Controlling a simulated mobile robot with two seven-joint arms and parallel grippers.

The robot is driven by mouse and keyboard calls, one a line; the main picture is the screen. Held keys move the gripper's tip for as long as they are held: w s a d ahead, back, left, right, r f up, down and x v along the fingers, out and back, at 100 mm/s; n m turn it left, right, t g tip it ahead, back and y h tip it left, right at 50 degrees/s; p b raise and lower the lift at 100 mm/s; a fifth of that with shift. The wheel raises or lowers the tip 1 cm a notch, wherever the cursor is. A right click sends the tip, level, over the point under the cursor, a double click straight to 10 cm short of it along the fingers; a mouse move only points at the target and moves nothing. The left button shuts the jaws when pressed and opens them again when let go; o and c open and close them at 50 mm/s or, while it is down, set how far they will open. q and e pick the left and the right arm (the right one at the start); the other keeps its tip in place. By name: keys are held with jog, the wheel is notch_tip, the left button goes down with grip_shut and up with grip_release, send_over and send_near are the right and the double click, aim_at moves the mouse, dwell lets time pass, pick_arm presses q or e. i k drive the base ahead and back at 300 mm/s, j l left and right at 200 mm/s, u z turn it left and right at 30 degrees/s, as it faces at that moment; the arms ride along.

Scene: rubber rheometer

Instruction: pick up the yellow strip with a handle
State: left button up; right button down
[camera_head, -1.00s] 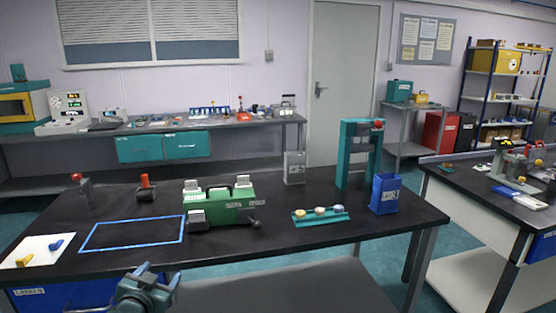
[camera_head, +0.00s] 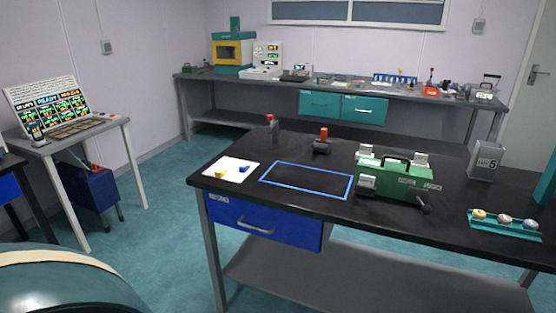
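A small yellow piece (camera_head: 221,173) lies on a white sheet (camera_head: 237,178) at the left end of the dark bench. It is too small to tell for certain whether it is the strip with a handle. A small blue piece (camera_head: 244,168) lies on the same sheet, to the right of the yellow one and apart from it. Neither gripper shows in the head view.
A blue outlined rectangle (camera_head: 265,181) is right of the sheet, clear inside. A green device (camera_head: 398,183) stands farther right. A blue drawer (camera_head: 262,224) is under the bench. Floor (camera_head: 165,203) is open between it and the side table (camera_head: 62,158).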

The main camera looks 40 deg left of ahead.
aim_at(219, 175)
jog(key=u, duration=1.6)
jog(key=i+j+z, duration=0.15)
jog(key=z, duration=0.3)
jog(key=i+j+z, duration=0.1)
jog(key=z, duration=0.35)
jog(key=i+j+z, duration=0.1)
jog(key=j+z, duration=0.3)
jog(key=l, duration=0.1)
